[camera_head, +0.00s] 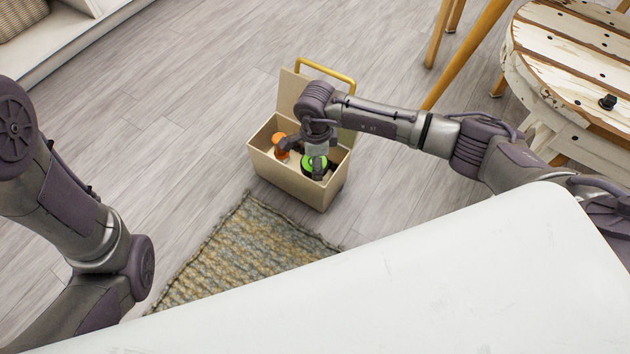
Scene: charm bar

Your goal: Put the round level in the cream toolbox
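The cream toolbox (294,184) stands on the floor with its lid raised at the back and a yellow handle on top. A round green and black object, which looks like the round level (307,169), is inside the box toward the right. My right gripper (309,160) reaches down into the box at this object, and its fingers are close to it or touching it. The wrist and fingers hide part of it, so I cannot tell whether they grip it. My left gripper is out of view; only my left arm shows at the left.
An orange object (280,146) is in the toolbox on the left. A woven rug (240,252) lies in front of the box. A worn round wooden table (560,50) with a small black item (607,102) stands at the right. The floor left of the box is clear.

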